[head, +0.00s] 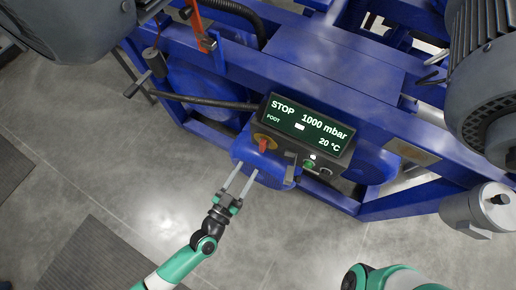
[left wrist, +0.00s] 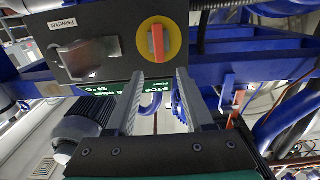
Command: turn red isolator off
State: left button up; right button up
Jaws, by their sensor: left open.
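The red isolator (head: 263,146) is a red handle on a yellow disc, on the front of the blue machine just left of the lit display (head: 305,125). In the left wrist view the red handle (left wrist: 157,42) stands roughly upright in the picture on its yellow disc, on a dark panel. My left gripper (head: 248,168) is open, its two fingers pointing at the isolator from below in the head view. In the left wrist view the open fingertips (left wrist: 160,76) are just below the handle, with nothing between them. My right gripper is out of view.
The display reads STOP, 1000 mbar and 20 °C. A green button (head: 309,164) sits below it. A dark hose (head: 205,101) runs left of the panel. Blue frame beams (head: 235,65) surround the machine. The grey floor (head: 110,160) at the left is clear.

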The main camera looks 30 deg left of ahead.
aim_at(261, 146)
pick_arm(q)
jog(key=w+b, duration=0.2)
jog(key=w, duration=0.7)
jog(key=shift+w+d, duration=0.1)
jog(key=shift+d, duration=0.05)
grip_shut()
